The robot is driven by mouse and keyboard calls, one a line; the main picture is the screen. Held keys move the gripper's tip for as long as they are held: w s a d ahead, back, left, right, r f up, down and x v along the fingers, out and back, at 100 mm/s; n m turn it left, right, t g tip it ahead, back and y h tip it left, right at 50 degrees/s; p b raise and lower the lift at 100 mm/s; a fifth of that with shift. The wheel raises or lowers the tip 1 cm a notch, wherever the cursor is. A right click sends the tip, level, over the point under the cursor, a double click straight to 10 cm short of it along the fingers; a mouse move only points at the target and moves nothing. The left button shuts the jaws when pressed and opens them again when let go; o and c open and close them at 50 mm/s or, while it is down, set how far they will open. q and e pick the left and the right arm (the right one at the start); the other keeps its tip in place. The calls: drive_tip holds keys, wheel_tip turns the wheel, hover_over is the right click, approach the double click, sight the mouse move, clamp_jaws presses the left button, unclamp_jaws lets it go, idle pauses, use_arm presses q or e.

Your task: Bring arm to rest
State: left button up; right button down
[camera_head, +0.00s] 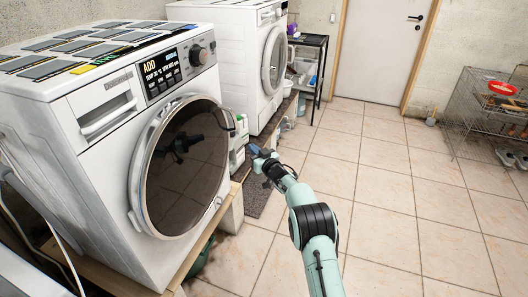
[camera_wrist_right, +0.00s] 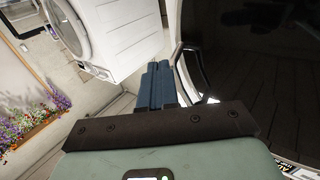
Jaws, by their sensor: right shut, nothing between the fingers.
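My right arm (camera_head: 315,232), pale green with a black joint, reaches forward from the bottom of the head view. My right gripper (camera_head: 262,158) is just right of the front washing machine's (camera_head: 105,190) round door (camera_head: 188,165). Its blue fingers lie together in the right wrist view (camera_wrist_right: 157,86), shut with nothing between them. The dark door glass fills the right of that view, close beside the fingers. I cannot tell whether the gripper touches the door's edge. My left gripper is not in view.
A second white machine (camera_head: 232,50) stands behind, with white containers (camera_head: 238,148) between the two machines. A small dark shelf (camera_head: 308,66) stands farther back. A wire rack (camera_head: 490,115) is at the far right. The tiled floor (camera_head: 400,200) right of my arm is clear.

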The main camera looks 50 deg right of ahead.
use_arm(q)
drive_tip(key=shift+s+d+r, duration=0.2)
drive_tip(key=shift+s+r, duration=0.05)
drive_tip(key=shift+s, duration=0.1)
use_arm(e)
drive_tip(key=shift+s+d, duration=0.3)
drive_tip(key=shift+s, duration=0.6)
drive_tip(key=shift+s+d, duration=0.25)
drive_tip(key=shift+s, duration=0.6)
